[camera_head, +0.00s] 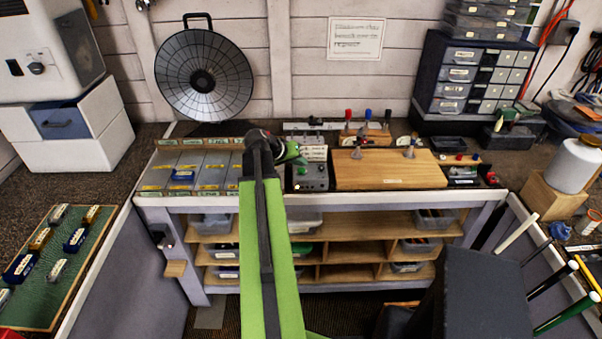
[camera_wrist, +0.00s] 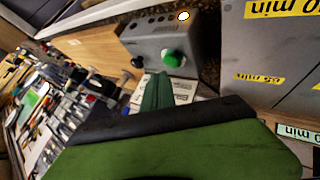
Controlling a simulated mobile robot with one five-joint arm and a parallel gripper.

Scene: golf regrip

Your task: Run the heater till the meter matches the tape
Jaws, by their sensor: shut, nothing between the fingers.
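A grey control box (camera_head: 308,178) with a row of small knobs or buttons sits on the bench, right of the labelled panels. In the wrist view the box (camera_wrist: 150,37) shows a large green knob or button (camera_wrist: 173,58) and a lit white lamp (camera_wrist: 183,16). My gripper (camera_head: 303,158) is shut and empty above the back of the box; its green fingers (camera_wrist: 157,92) point toward the green knob, apparently apart from it. Yellow tape labels (camera_wrist: 272,8) with minute figures mark the grey panels (camera_head: 208,172). I cannot pick out a meter reading or which thing is the heater.
A wooden board (camera_head: 385,172) lies right of the box, with small clamps standing on it. White cards (camera_wrist: 174,88) with print stand behind the box. A large dark dish (camera_head: 203,76) leans at the back wall. A drawer cabinet (camera_head: 470,75) stands back right.

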